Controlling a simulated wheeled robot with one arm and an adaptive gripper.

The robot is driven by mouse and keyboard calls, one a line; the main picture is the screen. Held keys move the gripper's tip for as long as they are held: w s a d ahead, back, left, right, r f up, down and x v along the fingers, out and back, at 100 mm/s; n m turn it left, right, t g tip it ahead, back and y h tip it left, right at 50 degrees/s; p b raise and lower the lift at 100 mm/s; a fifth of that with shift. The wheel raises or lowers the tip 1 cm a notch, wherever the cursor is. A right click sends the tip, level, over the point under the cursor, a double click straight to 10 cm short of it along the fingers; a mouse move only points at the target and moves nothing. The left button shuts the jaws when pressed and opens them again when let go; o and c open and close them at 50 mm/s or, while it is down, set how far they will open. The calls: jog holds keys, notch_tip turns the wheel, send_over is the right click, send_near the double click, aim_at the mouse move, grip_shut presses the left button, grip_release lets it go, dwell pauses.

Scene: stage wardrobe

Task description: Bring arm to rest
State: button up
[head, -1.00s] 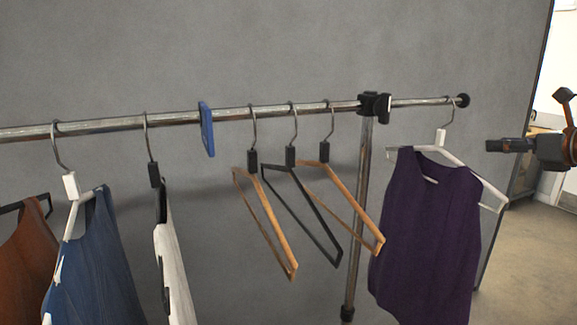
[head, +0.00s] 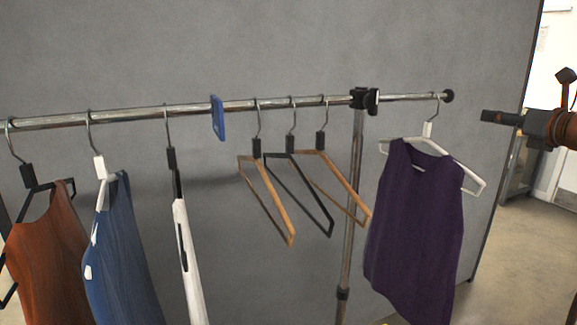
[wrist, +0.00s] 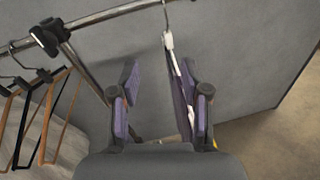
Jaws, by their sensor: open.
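My gripper (head: 485,117) shows at the right edge of the head view, beside and slightly above the white hanger (head: 472,178) that carries a purple sleeveless top (head: 415,225). In the wrist view my gripper (wrist: 159,76) has its two fingers spread apart. The purple top (wrist: 179,98) and its white hanger (wrist: 169,42) show nearly edge-on in that view, towards the right finger. They appear to hang beyond the fingers, with none of them gripped. The rest of my arm is mostly out of the head view.
A metal rail (head: 235,105) crosses the view on an upright post (head: 352,200). It carries a blue divider tag (head: 218,118), several empty hangers, and rust (head: 48,255), blue (head: 128,255) and white (head: 187,265) garments. A grey panel (head: 280,45) stands behind; open floor (head: 520,260) lies right.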

notch_tip(320, 180, up, 5)
jog(key=w+m+t+h, duration=0.25)
jog(key=m+h, duration=0.25)
jog(key=m, duration=0.3)
jog(key=s+a+f+m+g+h, duration=0.2)
jog(key=s+a+f+m+g, duration=0.35)
jog(key=f+m, duration=0.7)
jog(key=s+a+f+m+g+h, duration=0.3)
jog(key=s+f+m+g, duration=0.3)
jog(key=s+f+m, duration=0.6)
jog(key=s+a+f+m+g+y, duration=0.2)
jog(key=s+a+f+g+y, duration=0.1)
jog(key=s+a+f, duration=0.7)
jog(key=s+a+f+m+g+y, duration=0.1)
jog(key=s+a+f+g+y, duration=0.2)
jog(key=s+a+f+g, duration=0.3)
jog(key=s+a+f, duration=0.3)
jog(key=s+a, duration=0.3)
jog(key=s, duration=0.2)
jog(key=shift+s+f+m+y, duration=0.35)
jog(key=shift+s+y, duration=0.05)
